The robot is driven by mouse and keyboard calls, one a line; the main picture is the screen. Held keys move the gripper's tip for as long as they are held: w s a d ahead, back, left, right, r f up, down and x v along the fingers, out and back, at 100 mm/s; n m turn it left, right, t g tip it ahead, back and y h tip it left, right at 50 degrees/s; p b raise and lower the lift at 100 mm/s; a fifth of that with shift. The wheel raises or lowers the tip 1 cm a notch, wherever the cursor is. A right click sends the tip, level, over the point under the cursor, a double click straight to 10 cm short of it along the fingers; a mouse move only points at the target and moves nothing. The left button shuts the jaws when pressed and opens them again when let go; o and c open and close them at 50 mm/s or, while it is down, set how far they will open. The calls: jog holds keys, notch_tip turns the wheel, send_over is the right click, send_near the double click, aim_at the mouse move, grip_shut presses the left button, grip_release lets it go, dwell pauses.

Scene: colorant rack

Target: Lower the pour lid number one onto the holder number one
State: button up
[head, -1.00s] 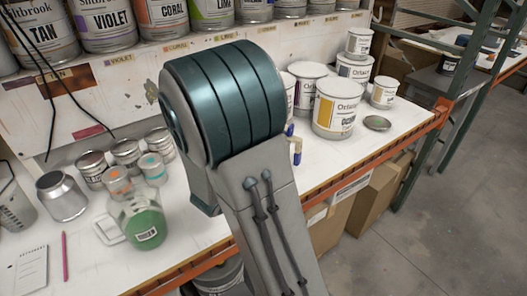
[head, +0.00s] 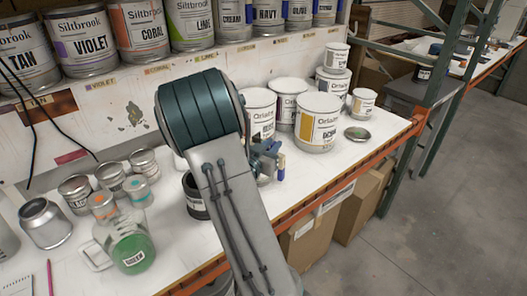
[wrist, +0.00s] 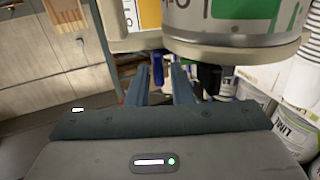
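I cannot make out a pour lid or a holder by number. My gripper (wrist: 160,80) shows in the wrist view with its two fingers apart and a visible gap between them; I see nothing clearly clasped. A blue and tan item (wrist: 157,70) shows beyond the fingertips, its contact with them unclear. In the head view my arm hides most of the gripper, and blue and tan parts (head: 281,166) show beside the arm.
White cans (head: 318,122) stand at the right of the bench (head: 330,165). A green-filled jug (head: 127,243), small tins (head: 75,193) and a silver can (head: 45,223) are at left. A dark can (head: 193,198) stands beside my arm. In the wrist view a large can (wrist: 235,20) looms close above the fingers.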

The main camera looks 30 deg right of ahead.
jog(key=shift+w+d, duration=0.25)
jog(key=shift+d, duration=0.35)
grip_shut()
jog(key=shift+r, duration=0.15)
jog(key=shift+r+p, duration=0.3)
jog(key=shift+r, duration=0.1)
jog(key=shift+f+b, duration=0.55)
jog(key=shift+b, duration=0.1)
